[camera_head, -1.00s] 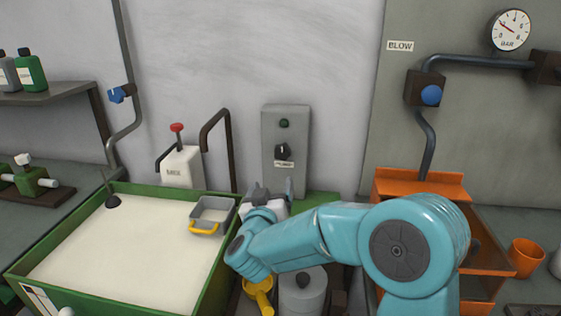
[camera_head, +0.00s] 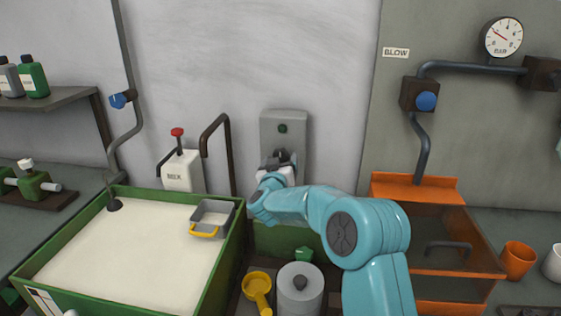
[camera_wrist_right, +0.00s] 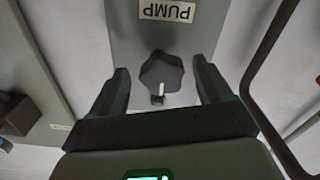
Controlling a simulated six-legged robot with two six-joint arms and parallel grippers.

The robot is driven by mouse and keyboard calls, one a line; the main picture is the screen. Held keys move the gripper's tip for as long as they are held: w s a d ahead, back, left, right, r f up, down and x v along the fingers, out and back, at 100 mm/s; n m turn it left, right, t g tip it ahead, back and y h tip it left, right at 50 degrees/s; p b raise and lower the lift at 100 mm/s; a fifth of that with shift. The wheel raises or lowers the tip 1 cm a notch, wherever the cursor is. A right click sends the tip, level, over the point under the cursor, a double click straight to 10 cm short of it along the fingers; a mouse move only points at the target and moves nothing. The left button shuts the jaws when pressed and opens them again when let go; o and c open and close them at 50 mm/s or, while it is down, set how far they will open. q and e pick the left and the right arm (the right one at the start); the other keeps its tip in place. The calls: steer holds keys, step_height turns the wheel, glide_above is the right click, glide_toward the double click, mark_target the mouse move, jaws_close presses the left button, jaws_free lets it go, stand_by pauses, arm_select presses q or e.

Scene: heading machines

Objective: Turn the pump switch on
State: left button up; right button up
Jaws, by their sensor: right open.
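A PUMP label (camera_wrist_right: 167,11) shows in the right wrist view. My right gripper (camera_head: 281,160) is in front of the box and mostly covers the knob in the head view. In the right wrist view its two dark fingers (camera_wrist_right: 163,88) are open, one on each side of the knob, with gaps between.
A green-edged tank (camera_head: 235,245) of pale liquid holds a grey pan (camera_head: 213,213) at left. A white MIX box (camera_head: 183,172) and dark bent pipe (camera_head: 214,124) stand left of the switch box. An orange cabinet (camera_head: 420,188) is at right.

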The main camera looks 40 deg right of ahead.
steer(key=shift+w+f, duration=0.15)
steer(key=c, duration=1)
steer(key=shift+c, duration=0.2)
steer(key=shift+w+a+r+m+b, duration=0.1)
steer(key=shift+m+b, duration=1.7)
steer(key=shift+m, duration=1.2)
steer(key=shift+w+a+r+m+b, duration=0.1)
steer(key=shift+m+b, duration=1.7)
steer(key=shift+m, duration=1.2)
steer(key=shift+r+m+b, duration=0.1)
steer(key=shift+m+b, duration=1.7)
steer(key=shift+m, duration=1.2)
